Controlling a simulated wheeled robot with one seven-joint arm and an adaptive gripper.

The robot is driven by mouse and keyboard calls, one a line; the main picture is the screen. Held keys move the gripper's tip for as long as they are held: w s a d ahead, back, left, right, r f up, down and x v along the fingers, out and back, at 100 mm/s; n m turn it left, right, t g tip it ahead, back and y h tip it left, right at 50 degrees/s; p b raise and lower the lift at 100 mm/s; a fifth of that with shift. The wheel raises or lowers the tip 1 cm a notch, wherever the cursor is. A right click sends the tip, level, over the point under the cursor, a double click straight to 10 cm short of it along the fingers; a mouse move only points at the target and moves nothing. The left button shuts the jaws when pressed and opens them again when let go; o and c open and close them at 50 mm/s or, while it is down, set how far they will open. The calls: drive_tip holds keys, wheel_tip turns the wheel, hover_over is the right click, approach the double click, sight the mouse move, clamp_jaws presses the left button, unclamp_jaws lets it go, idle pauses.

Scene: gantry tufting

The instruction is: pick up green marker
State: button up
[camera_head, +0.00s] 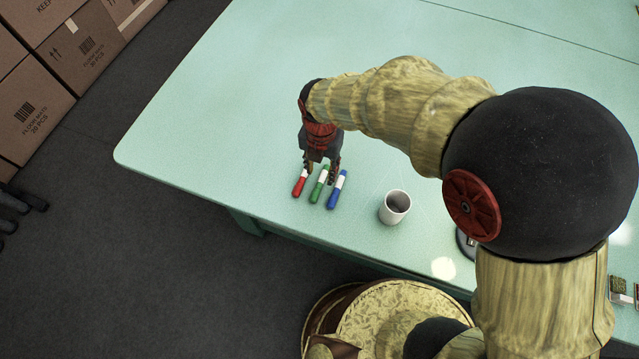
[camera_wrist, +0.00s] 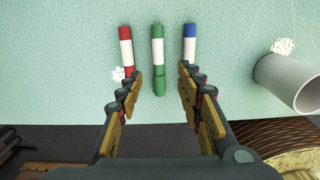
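The green marker (camera_head: 319,186) lies on the pale green table between a red marker (camera_head: 300,184) and a blue marker (camera_head: 337,190). It has a white band and also shows in the wrist view (camera_wrist: 158,60), pointing toward the space between my fingers. My gripper (camera_head: 321,174) hangs over the markers with its fingers pointing down. In the wrist view my gripper (camera_wrist: 158,80) is open, one finger on each side of the green marker's near end. The red marker (camera_wrist: 126,50) and the blue marker (camera_wrist: 190,45) lie just beyond the fingertips. No contact is visible.
A white cup (camera_head: 395,207) stands to the right of the markers, and the table's (camera_head: 240,120) front edge is close below them. Cardboard boxes (camera_head: 75,45) are stacked on the floor at left. The table behind the markers is clear.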

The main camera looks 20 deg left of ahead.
sight(320, 183)
wheel_tip(320, 183, down, 6)
drive_tip(key=shift+s+a+f+b, duration=0.15)
drive_tip(key=shift+f+b, duration=0.1)
drive_tip(key=shift+b, duration=1)
drive_tip(key=shift+c, duration=0.9)
drive_tip(key=c, duration=0.7)
clamp_jaws()
